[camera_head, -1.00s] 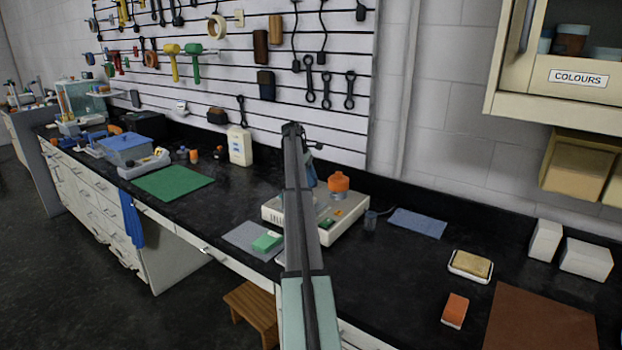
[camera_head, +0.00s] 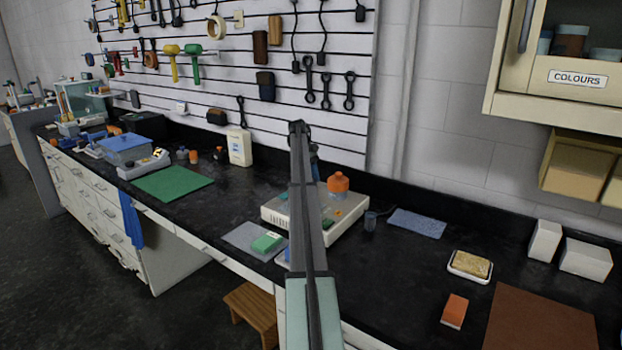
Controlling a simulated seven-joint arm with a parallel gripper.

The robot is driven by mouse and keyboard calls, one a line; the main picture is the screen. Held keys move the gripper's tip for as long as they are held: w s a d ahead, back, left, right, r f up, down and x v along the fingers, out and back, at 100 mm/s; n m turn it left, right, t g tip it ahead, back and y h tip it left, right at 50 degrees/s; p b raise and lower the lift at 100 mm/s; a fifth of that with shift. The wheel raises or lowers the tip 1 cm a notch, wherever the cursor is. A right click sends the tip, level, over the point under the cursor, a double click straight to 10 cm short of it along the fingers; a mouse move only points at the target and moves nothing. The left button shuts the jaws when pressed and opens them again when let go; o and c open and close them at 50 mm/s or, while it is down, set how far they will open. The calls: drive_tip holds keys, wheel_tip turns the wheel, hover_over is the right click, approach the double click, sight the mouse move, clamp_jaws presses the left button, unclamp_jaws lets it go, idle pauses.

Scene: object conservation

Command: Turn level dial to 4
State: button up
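A beige bench device (camera_head: 347,229) stands on the black bench in the middle of the head view, with an orange-capped item (camera_head: 338,183) on its top. My arm crosses in front of it and hides its middle. The level dial cannot be made out. My gripper is not clearly seen; the far end of my arm is over or behind the device, and a small blue part shows just right of the arm above the device.
A grey mat (camera_head: 245,238) with a green block (camera_head: 267,243) lies left of the device. A small dark cup (camera_head: 370,221), a blue cloth (camera_head: 417,223), a sponge in a dish (camera_head: 470,266) and an orange block (camera_head: 454,311) lie to the right. A green mat (camera_head: 172,183) is farther left.

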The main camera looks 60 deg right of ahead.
drive_tip(key=shift+f, duration=0.1)
idle(0.3)
drive_tip(key=o, duration=1)
drive_tip(key=shift+o, duration=0.2)
